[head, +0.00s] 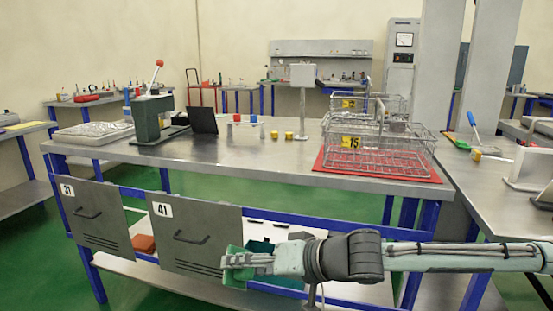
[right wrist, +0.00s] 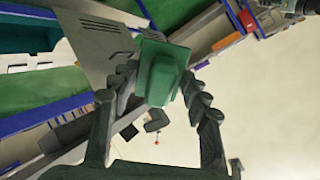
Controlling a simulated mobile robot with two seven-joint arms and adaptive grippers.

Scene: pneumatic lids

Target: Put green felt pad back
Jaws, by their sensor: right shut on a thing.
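The green felt pad (head: 234,281) is between the fingers of my right gripper (head: 238,263), which is shut on it. In the head view the pad is in front of the right lower edge of the grey panel marked 41 (head: 190,238), in the air above the floor. In the right wrist view the pad (right wrist: 166,76) sits between both ridged fingers of my right gripper (right wrist: 168,88). I cannot tell whether it touches the panel. My left gripper is not in view.
A teal bin (head: 262,247) stands right of panel 41, partly hidden by my right arm. Another grey panel (head: 97,222) hangs at left, with a red-orange item (head: 144,243) between the panels. The metal table (head: 235,155) carries a lever press (head: 152,115) and wire baskets (head: 375,150).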

